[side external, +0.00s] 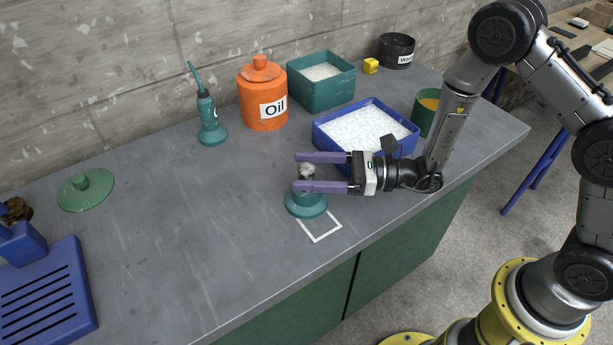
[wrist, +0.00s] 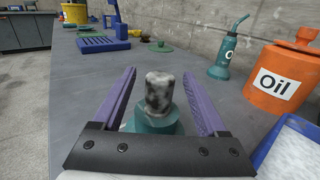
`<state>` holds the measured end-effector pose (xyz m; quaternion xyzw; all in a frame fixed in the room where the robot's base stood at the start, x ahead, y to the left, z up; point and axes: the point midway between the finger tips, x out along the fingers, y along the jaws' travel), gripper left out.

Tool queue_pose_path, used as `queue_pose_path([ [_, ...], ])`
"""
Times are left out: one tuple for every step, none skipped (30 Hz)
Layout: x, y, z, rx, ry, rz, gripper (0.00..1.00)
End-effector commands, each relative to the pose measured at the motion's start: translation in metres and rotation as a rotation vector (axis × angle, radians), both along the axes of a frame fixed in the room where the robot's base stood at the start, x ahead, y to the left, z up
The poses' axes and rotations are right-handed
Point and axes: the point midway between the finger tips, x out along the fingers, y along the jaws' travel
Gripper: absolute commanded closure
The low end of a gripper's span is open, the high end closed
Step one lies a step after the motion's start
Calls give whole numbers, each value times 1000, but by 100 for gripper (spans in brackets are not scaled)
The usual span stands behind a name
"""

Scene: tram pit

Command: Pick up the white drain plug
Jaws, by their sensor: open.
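The white drain plug (side external: 306,171), mottled with dark grey, stands upright on top of a round teal base (side external: 306,205) on the bench. In the wrist view the plug (wrist: 160,93) is centred between the fingers, with the teal base (wrist: 152,125) below it. My gripper (side external: 295,171) is open, its two purple fingers level and reaching past either side of the plug. In the wrist view a gap shows between the plug and each finger of my gripper (wrist: 164,78). The near finger hides part of the plug's lower end in the side view.
A blue tray of white granules (side external: 318,143) stands just behind my gripper. An orange oil jar (side external: 250,105), a teal oil can (side external: 211,130) and a green lid (side external: 85,190) stand farther off. A white outlined square (side external: 320,238) marks the bench near its front edge.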

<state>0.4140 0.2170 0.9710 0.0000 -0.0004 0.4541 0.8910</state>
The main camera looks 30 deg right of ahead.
Motion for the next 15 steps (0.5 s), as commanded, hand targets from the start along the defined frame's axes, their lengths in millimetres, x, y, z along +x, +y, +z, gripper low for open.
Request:
queue_pose_path([
  [2, 4, 0, 0, 0, 1, 24],
  [3, 5, 0, 0, 0, 0, 24],
  [4, 6, 0, 1, 1, 0, 24],
  [4, 6, 0, 1, 1, -1, 24],
  [4, 6, 0, 1, 1, -1, 24],
  [4, 6, 0, 1, 1, -1, 24],
  [4, 6, 0, 1, 1, -1, 24],
  [4, 6, 0, 1, 1, -1, 24],
  [4, 6, 0, 1, 1, -1, 24],
  [4, 6, 0, 1, 1, -1, 28],
  [4, 6, 0, 1, 1, -1, 34],
  [4, 5, 0, 1, 1, -1, 41],
  [4, 5, 0, 1, 1, -1, 46],
  [4, 5, 0, 1, 1, -1, 52],
  [4, 5, 0, 1, 1, -1, 59],
])
